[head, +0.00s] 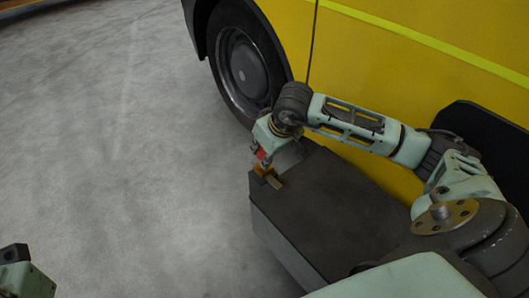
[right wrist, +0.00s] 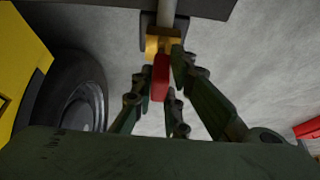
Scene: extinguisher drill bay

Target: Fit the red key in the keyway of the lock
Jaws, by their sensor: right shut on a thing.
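The key also shows as a small red patch in the head view (head: 261,154). The brass-yellow lock (right wrist: 158,43) is straight beyond the key, and in the head view it sits at the bench edge (head: 262,171). The key's far end meets or overlaps the lock in the picture. I cannot tell whether it is inside the keyway. My left gripper's fingers are not visible.
The dark bench (head: 335,205) stands beside a yellow vehicle (head: 400,60) with a black wheel (head: 240,70). A grey bar (right wrist: 166,12) runs beyond the lock. A red object (right wrist: 308,129) is at the right wrist view's right edge. The concrete floor (head: 110,130) is clear.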

